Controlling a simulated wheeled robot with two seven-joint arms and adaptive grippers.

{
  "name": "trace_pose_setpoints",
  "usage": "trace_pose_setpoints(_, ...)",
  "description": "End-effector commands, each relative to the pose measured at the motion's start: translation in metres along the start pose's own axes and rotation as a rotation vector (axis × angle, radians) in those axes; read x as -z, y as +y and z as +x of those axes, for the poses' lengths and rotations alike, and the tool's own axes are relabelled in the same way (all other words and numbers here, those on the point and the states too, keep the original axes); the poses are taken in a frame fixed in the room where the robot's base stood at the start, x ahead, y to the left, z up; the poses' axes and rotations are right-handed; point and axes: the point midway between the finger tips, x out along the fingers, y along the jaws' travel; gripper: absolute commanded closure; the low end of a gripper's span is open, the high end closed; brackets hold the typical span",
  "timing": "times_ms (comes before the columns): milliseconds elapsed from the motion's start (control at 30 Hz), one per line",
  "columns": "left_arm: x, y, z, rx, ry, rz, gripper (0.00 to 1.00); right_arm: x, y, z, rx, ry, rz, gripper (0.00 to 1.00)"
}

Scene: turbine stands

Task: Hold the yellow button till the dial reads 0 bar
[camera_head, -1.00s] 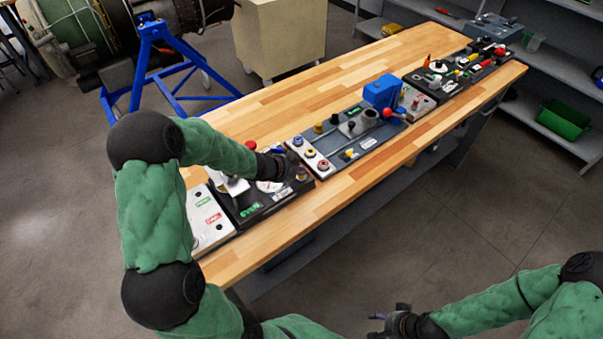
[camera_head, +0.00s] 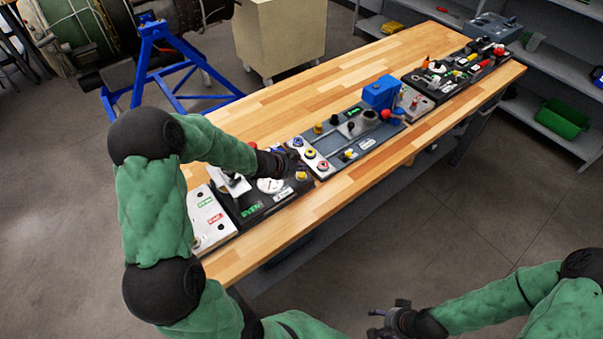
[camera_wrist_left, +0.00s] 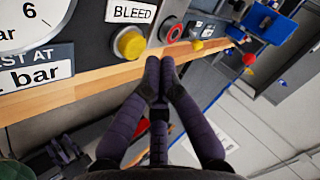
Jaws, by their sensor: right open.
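The yellow button (camera_head: 301,176) sits at the right end of the black panel nearest me. In the left wrist view the yellow button (camera_wrist_left: 130,43) shows under a BLEED label. The white round dial (camera_head: 270,186) is left of the button; only its edge with a 6 (camera_wrist_left: 30,18) shows in the wrist view, and I cannot read its needle. My left gripper (camera_head: 292,163) is beside the button on its far side; in the wrist view its fingertips (camera_wrist_left: 160,65) are together, empty, and look apart from the button. My right gripper (camera_head: 374,322) is open and empty, away from the bench.
A grey panel (camera_head: 335,165) with round buttons, levers and a blue box (camera_head: 381,91) stands right of the black panel. A white panel (camera_head: 207,222) with green and red labels is at the left. The bench's front strip and far side are bare wood.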

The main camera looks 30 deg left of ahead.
Motion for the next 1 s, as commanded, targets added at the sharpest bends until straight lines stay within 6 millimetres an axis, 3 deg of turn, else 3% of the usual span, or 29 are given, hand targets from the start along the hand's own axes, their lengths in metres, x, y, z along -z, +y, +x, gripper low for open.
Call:
trace_pose_setpoints(500, 0.023, -0.024, -0.032, 0.001, 0.0, 0.0, 1.0, -0.002, -0.016, -0.044, 0.0, 0.0, 0.0, 0.4)
trace_pose_setpoints(1000, 0.024, -0.024, -0.033, 0.0, 0.0, 0.0, 1.0, -0.002, -0.016, -0.045, 0.0, 0.0, 0.0, 0.4)
